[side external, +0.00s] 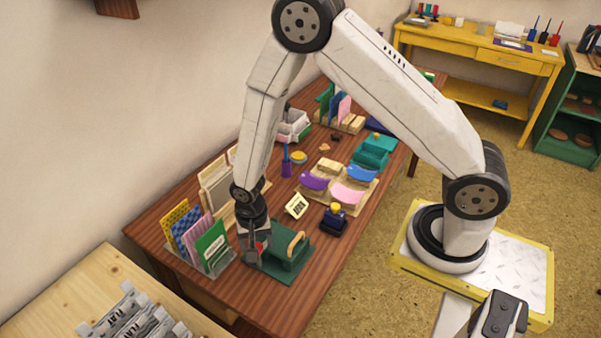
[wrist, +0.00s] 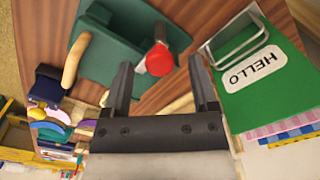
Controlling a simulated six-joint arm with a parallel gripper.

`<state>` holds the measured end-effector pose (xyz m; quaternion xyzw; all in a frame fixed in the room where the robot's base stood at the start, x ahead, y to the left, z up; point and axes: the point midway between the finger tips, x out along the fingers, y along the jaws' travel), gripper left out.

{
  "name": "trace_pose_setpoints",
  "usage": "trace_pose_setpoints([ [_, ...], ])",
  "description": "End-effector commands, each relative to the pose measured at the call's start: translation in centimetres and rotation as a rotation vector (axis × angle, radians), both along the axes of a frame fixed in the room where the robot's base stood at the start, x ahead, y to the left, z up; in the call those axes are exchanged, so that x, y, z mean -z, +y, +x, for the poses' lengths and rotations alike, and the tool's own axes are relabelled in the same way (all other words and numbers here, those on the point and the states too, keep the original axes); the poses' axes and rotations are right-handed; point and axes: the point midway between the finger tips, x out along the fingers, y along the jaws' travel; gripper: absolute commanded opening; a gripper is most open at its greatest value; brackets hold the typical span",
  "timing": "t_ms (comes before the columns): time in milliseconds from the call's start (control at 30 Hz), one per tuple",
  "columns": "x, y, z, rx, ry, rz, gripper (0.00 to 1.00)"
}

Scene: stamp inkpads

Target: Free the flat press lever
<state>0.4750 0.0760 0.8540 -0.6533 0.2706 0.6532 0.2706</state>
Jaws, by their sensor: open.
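The flat press is a green block on a green base plate (side external: 292,270) at the near end of the wooden table; it also fills the upper left of the wrist view (wrist: 120,55). Its lever has a short grey stem and a red knob (wrist: 159,60); the knob also shows in the side view (side external: 262,245). A tan curved handle (side external: 296,242) stands on the press. My gripper (side external: 252,254) points down at the press's left side. In the wrist view my gripper (wrist: 160,63) is open, with the knob between its fingertips' lines. Contact cannot be told.
A rack of upright cards (side external: 212,247) stands close left of my gripper; its green HELLO card (wrist: 250,75) and wire loop are near one finger. A dark blue stamp with a yellow knob (side external: 334,219) and a small sign (side external: 296,206) stand behind the press. Inkpads lie farther back.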

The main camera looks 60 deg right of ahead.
Motion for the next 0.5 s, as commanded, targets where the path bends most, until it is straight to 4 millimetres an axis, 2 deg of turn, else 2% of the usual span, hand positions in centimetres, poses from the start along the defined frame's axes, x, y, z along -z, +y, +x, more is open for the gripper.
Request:
trace_pose_setpoints([
  [400, 0.51, -0.01, -0.02, 0.0, 0.0, 0.0, 0.75],
  [433, 0.51, 0.0, -0.01, 0.0, 0.0, 0.0, 0.72],
  [500, 0.5, 0.0, -0.01, 0.0, 0.0, 0.0, 0.5],
])
